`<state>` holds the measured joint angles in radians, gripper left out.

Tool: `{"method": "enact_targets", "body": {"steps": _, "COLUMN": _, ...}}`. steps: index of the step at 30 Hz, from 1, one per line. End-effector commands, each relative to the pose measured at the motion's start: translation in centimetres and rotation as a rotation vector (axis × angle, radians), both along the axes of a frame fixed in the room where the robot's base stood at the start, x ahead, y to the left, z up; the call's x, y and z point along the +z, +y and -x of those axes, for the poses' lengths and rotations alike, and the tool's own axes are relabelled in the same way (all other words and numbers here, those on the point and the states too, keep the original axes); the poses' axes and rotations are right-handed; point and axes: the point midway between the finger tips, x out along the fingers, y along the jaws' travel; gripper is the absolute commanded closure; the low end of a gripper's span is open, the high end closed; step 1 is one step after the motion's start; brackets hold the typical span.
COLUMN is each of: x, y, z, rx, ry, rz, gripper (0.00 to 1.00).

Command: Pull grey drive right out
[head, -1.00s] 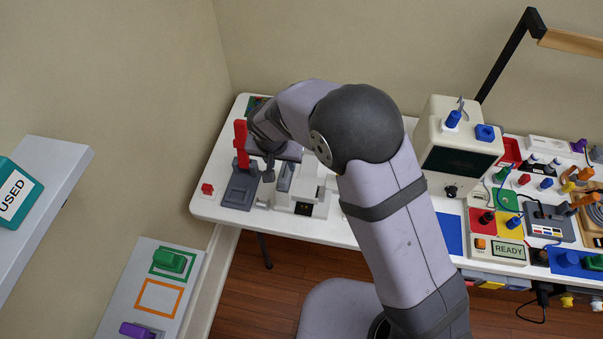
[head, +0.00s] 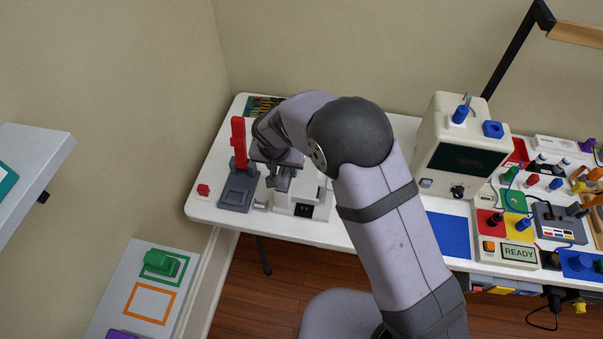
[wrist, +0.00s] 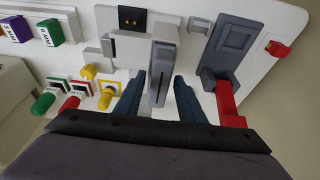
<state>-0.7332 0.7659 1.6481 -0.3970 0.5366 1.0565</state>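A grey upright block (wrist: 162,72), which I take to be the grey drive, stands at the white unit in the wrist view. My gripper (wrist: 158,82) is open, with one dark finger on each side of the block. Small gaps seem to show between the fingers and the block; I cannot tell contact for certain. In the head view my gripper (head: 281,178) is over the left part of the white unit (head: 305,200) and largely hides the drive.
A dark grey base (head: 239,190) with an upright red lever (head: 238,142) stands close left of my gripper. A red block (head: 203,190) lies near the table's left edge. Plugs with coloured handles (wrist: 70,102) lie on the other side. A lower shelf (head: 120,290) is below left.

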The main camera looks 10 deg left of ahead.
Motion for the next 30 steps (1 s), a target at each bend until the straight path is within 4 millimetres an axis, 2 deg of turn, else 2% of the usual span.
{"method": "enact_targets", "body": {"steps": 2, "x": 0.0, "y": 0.0, "z": 0.0, "rx": 0.0, "ry": 0.0, "rz": 0.0, "gripper": 0.64}}
{"method": "enact_targets", "body": {"steps": 3, "x": 0.0, "y": 0.0, "z": 0.0, "rx": 0.0, "ry": 0.0, "rz": 0.0, "gripper": 0.69}}
{"method": "enact_targets", "body": {"steps": 7, "x": 0.0, "y": 0.0, "z": 0.0, "rx": 0.0, "ry": 0.0, "rz": 0.0, "gripper": 1.0}}
{"method": "enact_targets", "body": {"steps": 30, "x": 1.0, "y": 0.0, "z": 0.0, "rx": -0.001, "ry": -0.001, "rz": -0.001, "gripper": 1.0}}
